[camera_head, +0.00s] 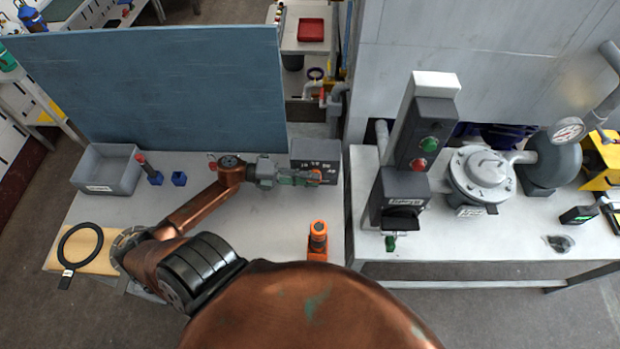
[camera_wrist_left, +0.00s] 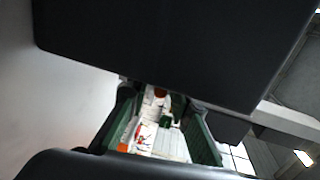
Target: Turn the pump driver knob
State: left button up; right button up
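A small dark grey box (camera_head: 315,152) with white lettering stands on the left table near its right end. A small orange part (camera_head: 316,175) shows at its front; I cannot tell for sure if it is a knob. My left gripper (camera_head: 304,178) reaches from the left, its green fingers close in front of the box at that orange part. In the left wrist view, the green fingers (camera_wrist_left: 165,120) stand apart, with white and orange shapes between or beyond them. Whether they touch anything is unclear. A dark grey control box (camera_head: 400,187) with a black knob (camera_head: 402,218) is on the right table. My right gripper is not in view.
A blue-grey panel (camera_head: 160,85) stands behind the left table. A grey bin (camera_head: 108,170), blue parts, a black ring (camera_head: 80,243) and an orange tool (camera_head: 318,240) are on that table. A pump (camera_head: 481,178) and gauge (camera_head: 568,131) stand on the right table.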

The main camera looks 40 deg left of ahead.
pick_arm(q)
jog(key=shift+o, duration=0.9)
jog(key=shift+v, duration=3.8)
